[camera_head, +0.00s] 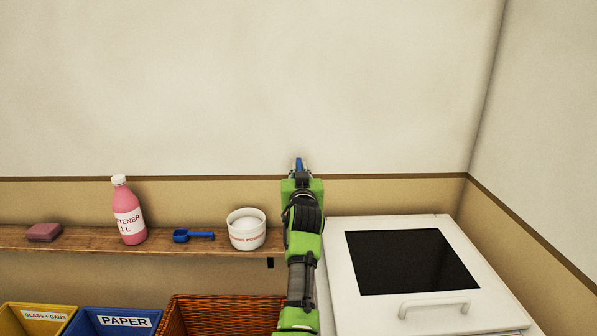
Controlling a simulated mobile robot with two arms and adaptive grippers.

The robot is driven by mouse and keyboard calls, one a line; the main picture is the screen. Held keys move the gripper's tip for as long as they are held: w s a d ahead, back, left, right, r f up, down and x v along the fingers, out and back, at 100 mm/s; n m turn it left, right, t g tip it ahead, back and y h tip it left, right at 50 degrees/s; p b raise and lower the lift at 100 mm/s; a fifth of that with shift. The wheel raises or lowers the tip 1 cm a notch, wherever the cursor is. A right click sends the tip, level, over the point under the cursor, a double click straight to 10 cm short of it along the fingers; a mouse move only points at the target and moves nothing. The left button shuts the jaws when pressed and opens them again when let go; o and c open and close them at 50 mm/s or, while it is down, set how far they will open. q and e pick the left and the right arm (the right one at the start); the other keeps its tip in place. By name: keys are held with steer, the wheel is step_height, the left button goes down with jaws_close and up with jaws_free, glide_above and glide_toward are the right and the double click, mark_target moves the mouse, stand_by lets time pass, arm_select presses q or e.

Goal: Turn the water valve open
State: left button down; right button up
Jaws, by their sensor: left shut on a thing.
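The blue handle of the water valve (298,163) shows as a small tip against the wall, just beyond the end of my left arm. My left gripper (300,175) is at the wall and shut on this handle. The gripper and the green and grey arm hide most of the valve, so I cannot tell how far the handle is turned. My right gripper is not in view.
A wooden shelf (80,239) at left holds a pink soap bar (44,232), a softener bottle (129,212), a blue scoop (193,236) and a powder tub (247,230). Below are bins and an orange basket (225,313). A white machine (345,309) stands right of my arm.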

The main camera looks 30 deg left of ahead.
mark_target(300, 168)
arm_select(q)
steer(key=c, duration=2.1)
jaws_free()
steer(key=shift+r, duration=0.1)
steer(key=shift+w, duration=0.1)
step_height(300, 168, up, 10)
steer(key=shift+d, duration=0.1)
